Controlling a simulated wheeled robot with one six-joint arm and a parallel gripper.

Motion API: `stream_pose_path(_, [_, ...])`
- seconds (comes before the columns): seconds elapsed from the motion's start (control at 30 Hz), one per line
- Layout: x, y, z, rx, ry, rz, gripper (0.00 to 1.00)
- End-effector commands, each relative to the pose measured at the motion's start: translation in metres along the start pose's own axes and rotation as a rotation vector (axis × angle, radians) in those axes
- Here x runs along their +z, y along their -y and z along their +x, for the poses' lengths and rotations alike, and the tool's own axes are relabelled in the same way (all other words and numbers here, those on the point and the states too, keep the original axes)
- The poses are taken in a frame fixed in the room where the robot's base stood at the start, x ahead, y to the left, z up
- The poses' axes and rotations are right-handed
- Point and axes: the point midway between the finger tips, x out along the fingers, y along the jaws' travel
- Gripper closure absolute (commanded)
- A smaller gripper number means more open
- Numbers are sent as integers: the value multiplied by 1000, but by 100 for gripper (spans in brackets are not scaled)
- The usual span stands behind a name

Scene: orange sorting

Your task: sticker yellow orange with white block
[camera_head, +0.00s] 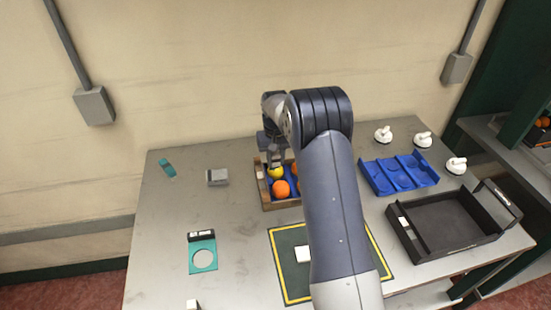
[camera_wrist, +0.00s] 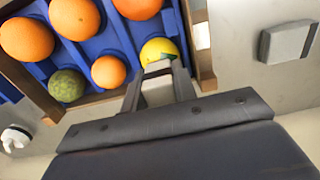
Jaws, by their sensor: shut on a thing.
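My gripper (camera_wrist: 158,80) is shut on a pale white-grey block (camera_wrist: 157,92), which sits between the two fingers. The yellow orange (camera_wrist: 157,48) lies in a corner of the wooden crate, right at the fingertips. A small green patch shows on it beside the block's end; I cannot tell whether block and fruit touch. In the head view my gripper (camera_head: 275,158) is over the crate, above the yellow orange (camera_head: 275,173), which it partly covers. My arm hides the crate's right side.
The wooden crate (camera_head: 264,190) has a blue liner with several oranges and a green fruit (camera_wrist: 67,85). A grey block (camera_head: 217,177) lies left of it. A blue tray (camera_head: 375,181), black tray (camera_head: 415,248) and green mat (camera_head: 290,285) stand right and front.

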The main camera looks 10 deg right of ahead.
Motion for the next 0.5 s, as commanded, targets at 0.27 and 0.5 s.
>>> stream_pose_path(0.27, [1,0,0,0,3,0,96])
stream_pose_path(0.5, [0,0,-20,0,1,0,96])
